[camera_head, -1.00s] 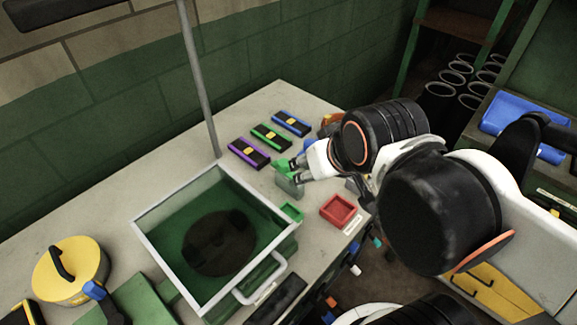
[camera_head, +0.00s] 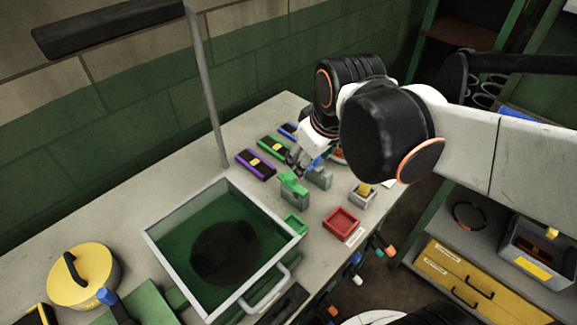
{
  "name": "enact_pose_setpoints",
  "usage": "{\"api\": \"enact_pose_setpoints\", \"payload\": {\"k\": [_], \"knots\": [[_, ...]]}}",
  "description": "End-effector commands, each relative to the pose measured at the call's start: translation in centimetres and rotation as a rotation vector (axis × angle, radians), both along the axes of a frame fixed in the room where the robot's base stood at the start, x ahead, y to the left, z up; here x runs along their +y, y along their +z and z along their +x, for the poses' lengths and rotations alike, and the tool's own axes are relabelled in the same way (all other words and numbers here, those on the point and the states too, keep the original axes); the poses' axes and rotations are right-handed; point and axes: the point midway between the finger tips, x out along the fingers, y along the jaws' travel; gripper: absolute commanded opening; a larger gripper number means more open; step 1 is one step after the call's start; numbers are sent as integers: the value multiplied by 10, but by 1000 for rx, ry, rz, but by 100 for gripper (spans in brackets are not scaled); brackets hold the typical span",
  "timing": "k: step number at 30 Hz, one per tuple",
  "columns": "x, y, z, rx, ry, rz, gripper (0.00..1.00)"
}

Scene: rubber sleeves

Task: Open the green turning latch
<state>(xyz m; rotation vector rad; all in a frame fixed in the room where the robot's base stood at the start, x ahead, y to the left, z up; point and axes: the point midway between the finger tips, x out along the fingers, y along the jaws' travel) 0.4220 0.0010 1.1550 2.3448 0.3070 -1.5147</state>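The green turning latch (camera_head: 293,184) is a green handle on top of a small grey block (camera_head: 295,198), standing on the bench to the right of the glass-topped box. Its handle lies slanted across the block. My gripper (camera_head: 297,164) is just behind and above the handle, pointing down. Whether its fingertips touch the handle is unclear. The fingers are small and dark here, so their opening cannot be made out. A similar latch block with a blue handle (camera_head: 318,162) stands right beside it, partly hidden by my gripper.
A yellow latch (camera_head: 362,189) stands farther right. A red tray (camera_head: 342,222) and a small green tray (camera_head: 296,223) lie in front. The metal-framed box (camera_head: 163,254) is to the left. Purple (camera_head: 256,164) and green (camera_head: 273,147) cases lie behind. A lamp post (camera_head: 208,90) rises at the back.

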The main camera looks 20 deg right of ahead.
Motion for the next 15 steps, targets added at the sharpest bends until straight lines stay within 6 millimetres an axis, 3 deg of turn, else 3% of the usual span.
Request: {"api": "enact_pose_setpoints", "payload": {"k": [7, 15], "knots": [[1, 6, 44, 132, 249, -92, 51], [2, -9, 86, 270, 536, -157, 51]]}}
